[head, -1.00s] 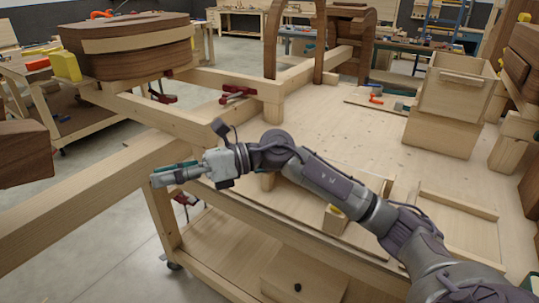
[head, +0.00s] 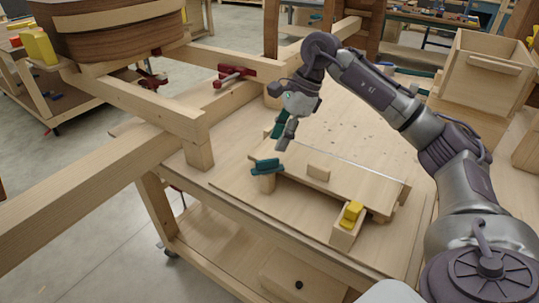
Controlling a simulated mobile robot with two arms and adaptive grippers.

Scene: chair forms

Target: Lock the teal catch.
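The teal catch (head: 265,166) sits on top of a short wooden post at the left end of a raised wooden board (head: 345,183) on the workbench. My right gripper (head: 281,143) points down just above and slightly right of the catch. A gap seems to show between its tips and the catch. A teal strip lies along the gripper's finger; the finger opening is too small and side-on to judge. No held object can be made out. A yellow catch (head: 352,212) sits on a wooden block at the board's front right. My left gripper is out of view.
Thick beams (head: 100,185) cross the bench's left side. A red clamp (head: 230,75) lies on the wood behind. An open wooden box (head: 480,75) stands at the back right. The bench top is mostly clear behind the board.

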